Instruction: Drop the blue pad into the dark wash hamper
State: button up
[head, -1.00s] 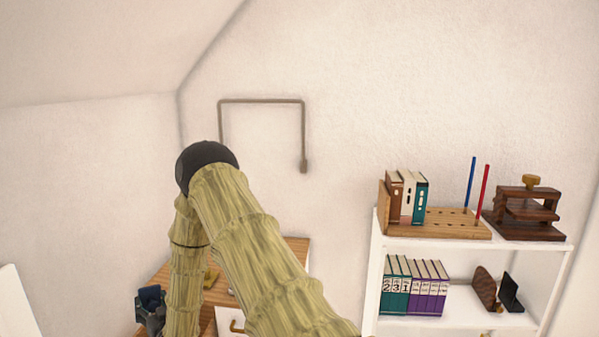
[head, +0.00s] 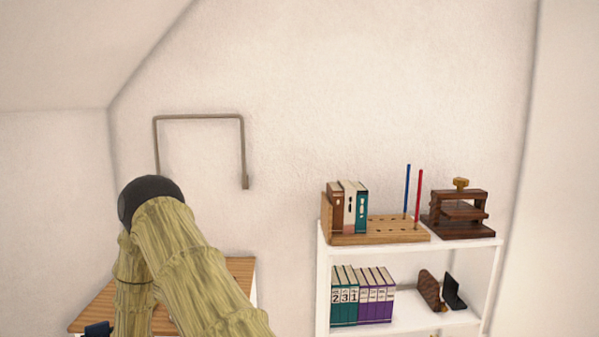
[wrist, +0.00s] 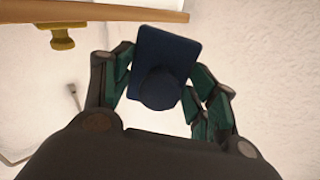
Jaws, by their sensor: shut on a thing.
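The blue pad (wrist: 165,62) is a dark blue flat block with a round knob, seen in the wrist view. My gripper (wrist: 160,88) is shut on it, with a green-lined finger at each side. In the head view a small dark blue piece, probably the pad, shows at the bottom edge left of my arm; the gripper itself is mostly cut off there. The dark wash hamper is not in either view.
A wooden desk (head: 240,272) stands at lower left behind my arm; its edge (wrist: 120,12) and a brass knob (wrist: 62,38) show in the wrist view. A white shelf (head: 400,252) with binders (head: 362,295), a pegboard (head: 380,230) and a wooden press (head: 460,210) stands right.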

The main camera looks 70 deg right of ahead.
jog(key=shift+f, duration=0.35)
jog(key=o, duration=1)
jog(key=shift+s, duration=0.1)
jog(key=v, duration=1.1)
jog(key=shift+s+a, duration=0.15)
jog(key=shift+s, duration=0.25)
